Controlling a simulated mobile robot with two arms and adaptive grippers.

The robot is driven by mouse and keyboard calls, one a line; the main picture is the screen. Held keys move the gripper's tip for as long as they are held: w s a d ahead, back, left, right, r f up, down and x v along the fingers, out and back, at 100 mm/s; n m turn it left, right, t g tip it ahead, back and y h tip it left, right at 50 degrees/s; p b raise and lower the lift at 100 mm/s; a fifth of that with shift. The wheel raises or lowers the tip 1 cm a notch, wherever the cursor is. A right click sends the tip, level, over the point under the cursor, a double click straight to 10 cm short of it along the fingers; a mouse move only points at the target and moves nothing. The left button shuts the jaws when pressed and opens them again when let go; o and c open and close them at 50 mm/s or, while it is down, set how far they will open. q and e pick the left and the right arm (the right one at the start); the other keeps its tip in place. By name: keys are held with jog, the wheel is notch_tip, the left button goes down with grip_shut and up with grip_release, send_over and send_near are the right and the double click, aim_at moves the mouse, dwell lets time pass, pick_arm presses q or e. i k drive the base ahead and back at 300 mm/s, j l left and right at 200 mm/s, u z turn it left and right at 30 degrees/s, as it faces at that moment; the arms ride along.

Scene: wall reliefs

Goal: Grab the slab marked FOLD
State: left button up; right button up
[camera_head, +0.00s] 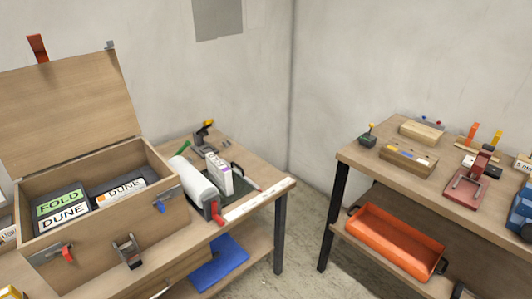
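The slab marked FOLD (62,202) has a green face with dark letters. It lies inside an open wooden box (167,220) at the left, in the left part of the dark interior. A white slab marked DUNE (63,219) lies directly in front of it, and the two look close together or touching. Neither of my grippers shows in the head view.
The box's lid (70,105) stands open at the back. Clamps and latches stick out at the box's front. A white roll (195,180) and small tools crowd the table to the right. Another table (360,152) stands right, with an orange tray (392,240) below; floor shows between.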

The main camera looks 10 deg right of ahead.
aim_at(218, 172)
jog(key=i+j, duration=0.1)
jog(key=j, duration=0.35)
jog(key=i+j, duration=0.1)
jog(key=j, duration=0.4)
jog(key=i+j, duration=0.1)
jog(key=j, duration=0.85)
jog(key=i+j, duration=0.15)
jog(key=j, duration=0.3)
